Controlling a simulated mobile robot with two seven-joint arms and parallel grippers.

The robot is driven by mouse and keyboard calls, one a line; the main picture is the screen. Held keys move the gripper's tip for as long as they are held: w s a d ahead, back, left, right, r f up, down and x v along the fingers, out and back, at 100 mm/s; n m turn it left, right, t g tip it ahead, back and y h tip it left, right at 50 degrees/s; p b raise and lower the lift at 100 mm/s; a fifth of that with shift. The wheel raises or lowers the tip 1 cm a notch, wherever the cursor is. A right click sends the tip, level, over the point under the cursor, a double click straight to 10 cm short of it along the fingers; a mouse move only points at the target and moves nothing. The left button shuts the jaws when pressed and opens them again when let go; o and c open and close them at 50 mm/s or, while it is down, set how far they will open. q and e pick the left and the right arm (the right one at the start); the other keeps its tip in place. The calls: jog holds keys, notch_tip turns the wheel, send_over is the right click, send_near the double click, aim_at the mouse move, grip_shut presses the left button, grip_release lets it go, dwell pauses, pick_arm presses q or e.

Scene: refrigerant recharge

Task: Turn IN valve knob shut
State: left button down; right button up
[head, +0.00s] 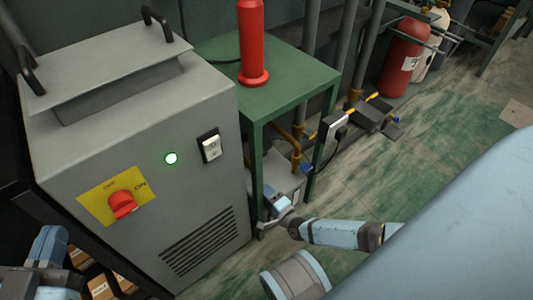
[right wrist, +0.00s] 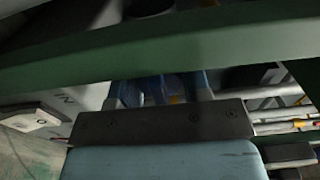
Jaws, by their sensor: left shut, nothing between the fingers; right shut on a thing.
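The IN valve knob (right wrist: 155,88) is blue and shows in the right wrist view, partly hidden behind my gripper's dark front plate. It lies between the fingers of my right gripper (right wrist: 158,92), which is shut on it. An "IN" label (right wrist: 65,98) is on the pale surface to its left. In the head view, my right arm reaches to the grey unit (head: 285,180) under the green table, and the knob and fingertips there are hidden. My left gripper (head: 45,262) is at the lower left edge, shut and empty, away from the valve.
The green table (head: 290,70) carries a red cylinder (head: 253,45), and its edge crosses close above my right gripper. A grey cabinet (head: 150,130) with a red switch (head: 122,204) and a lit green lamp (head: 171,158) stands left. Cardboard boxes (head: 100,287) lie lower left.

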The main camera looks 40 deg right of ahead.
jog(key=shift+r+n+p, duration=0.1)
jog(key=shift+n+p, duration=0.3)
jog(key=shift+n, duration=0.1)
jog(key=o, duration=0.9)
pick_arm(q)
jog(key=shift+s+d+f+n, duration=0.1)
jog(key=shift+s+f+n, duration=0.1)
jog(key=shift+n, duration=0.1)
jog(key=shift+r, duration=0.1)
pick_arm(e)
jog(key=shift+s, duration=0.1)
